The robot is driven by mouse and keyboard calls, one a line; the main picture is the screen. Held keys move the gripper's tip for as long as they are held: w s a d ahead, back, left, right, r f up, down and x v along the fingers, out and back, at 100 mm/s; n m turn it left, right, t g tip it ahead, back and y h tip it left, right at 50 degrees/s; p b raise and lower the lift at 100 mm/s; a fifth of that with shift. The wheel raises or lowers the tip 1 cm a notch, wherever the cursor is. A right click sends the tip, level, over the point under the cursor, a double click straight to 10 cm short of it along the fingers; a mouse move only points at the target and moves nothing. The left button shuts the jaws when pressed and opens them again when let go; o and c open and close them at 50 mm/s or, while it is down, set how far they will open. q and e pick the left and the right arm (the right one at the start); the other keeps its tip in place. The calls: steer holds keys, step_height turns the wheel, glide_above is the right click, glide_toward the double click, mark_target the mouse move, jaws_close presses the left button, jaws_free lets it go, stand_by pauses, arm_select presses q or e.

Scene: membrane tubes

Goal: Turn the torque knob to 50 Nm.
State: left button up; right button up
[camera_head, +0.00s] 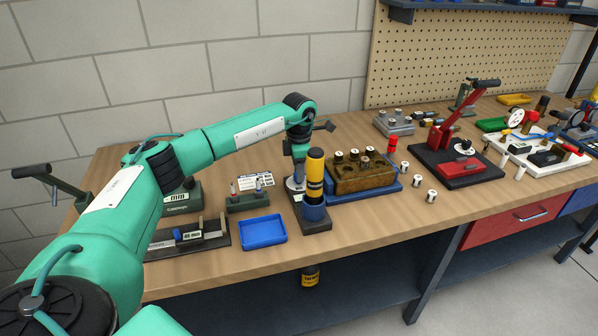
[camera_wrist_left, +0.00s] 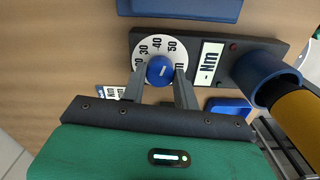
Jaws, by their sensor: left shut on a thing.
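The blue torque knob (camera_wrist_left: 160,70) sits in the middle of a white round dial (camera_wrist_left: 151,49) in the left wrist view. The dial numbers 30, 40 and 50 can be read there. A small white mark shows on the knob, but which number it points to is unclear. A label plate (camera_wrist_left: 210,60) beside the dial reads "- Nm". My left gripper (camera_wrist_left: 160,76) is shut on the knob, one finger on each side. In the head view my left gripper (camera_head: 298,180) is over the dark base (camera_head: 316,226), and the knob is hidden. My right gripper is not in view.
A blue cup (camera_head: 314,212) on the same base has a yellow-black cylinder (camera_head: 315,166) standing in it, close to my left gripper. A blue tray (camera_head: 263,232) lies left. A brown block (camera_head: 360,181) with several tubes stands right. A red press (camera_head: 455,125) is further right.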

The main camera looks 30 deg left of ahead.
arm_select(q)
steer(key=shift+m, duration=1.1)
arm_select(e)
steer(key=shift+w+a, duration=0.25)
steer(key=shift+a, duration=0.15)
arm_select(q)
steer(key=shift+r, duration=0.1)
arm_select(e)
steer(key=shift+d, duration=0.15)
arm_select(q)
steer(key=o, duration=1)
steer(key=shift+c, duration=0.2)
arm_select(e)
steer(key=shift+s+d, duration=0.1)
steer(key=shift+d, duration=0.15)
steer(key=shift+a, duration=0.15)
